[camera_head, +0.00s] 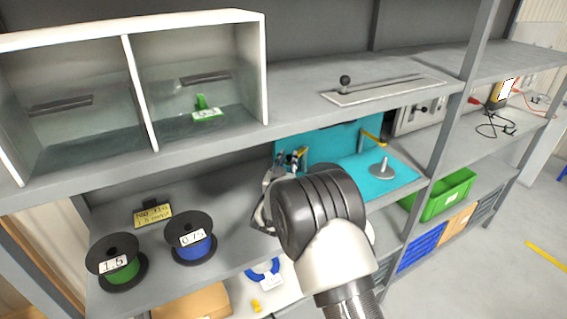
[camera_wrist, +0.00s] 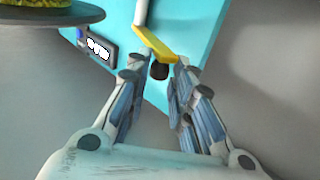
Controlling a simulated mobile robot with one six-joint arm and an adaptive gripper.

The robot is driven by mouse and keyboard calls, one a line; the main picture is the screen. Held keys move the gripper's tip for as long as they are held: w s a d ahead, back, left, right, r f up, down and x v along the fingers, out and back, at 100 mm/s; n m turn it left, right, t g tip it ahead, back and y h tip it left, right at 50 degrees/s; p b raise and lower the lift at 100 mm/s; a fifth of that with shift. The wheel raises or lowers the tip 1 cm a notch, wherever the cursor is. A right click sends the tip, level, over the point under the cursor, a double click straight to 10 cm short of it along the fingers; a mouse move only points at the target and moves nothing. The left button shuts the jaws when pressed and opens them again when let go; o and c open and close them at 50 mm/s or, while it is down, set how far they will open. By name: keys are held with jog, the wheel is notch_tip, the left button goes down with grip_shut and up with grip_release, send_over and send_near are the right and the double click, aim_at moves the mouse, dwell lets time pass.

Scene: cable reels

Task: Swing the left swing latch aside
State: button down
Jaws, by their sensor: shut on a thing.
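The left swing latch is a yellow bar (camera_wrist: 158,46) with a dark knob at its end. In the wrist view it lies at the upper middle, against a teal panel. My gripper (camera_wrist: 157,70) is shut on the latch, with the knob between its fingertips; the exact contact is hard to see. In the head view my gripper (camera_head: 288,165) is at the left edge of the teal panel (camera_head: 335,143), and my wrist hides much of the latch. The other latch (camera_head: 373,137), also yellow with a dark knob, is on the panel's right side.
A grey disc with an upright peg (camera_head: 382,170) stands on the teal base, right of my wrist. Green (camera_head: 120,270) and blue (camera_head: 190,248) cable reels stand on the shelf at left. A shelf post (camera_head: 452,120) and the upper shelf edge (camera_head: 300,124) bound the space.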

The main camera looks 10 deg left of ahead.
jog(key=shift+s+d+r+n+y+b, duration=0.2)
jog(key=shift+d+n+y+b, duration=0.35)
jog(key=shift+y, duration=0.35)
jog(key=c, duration=1.8)
grip_release()
jog(key=shift+c, duration=0.2)
jog(key=o, duration=0.3)
jog(key=shift+f, duration=0.15)
jog(key=shift+s, duration=0.1)
jog(key=s, duration=1.1)
jog(key=shift+s, duration=0.4)
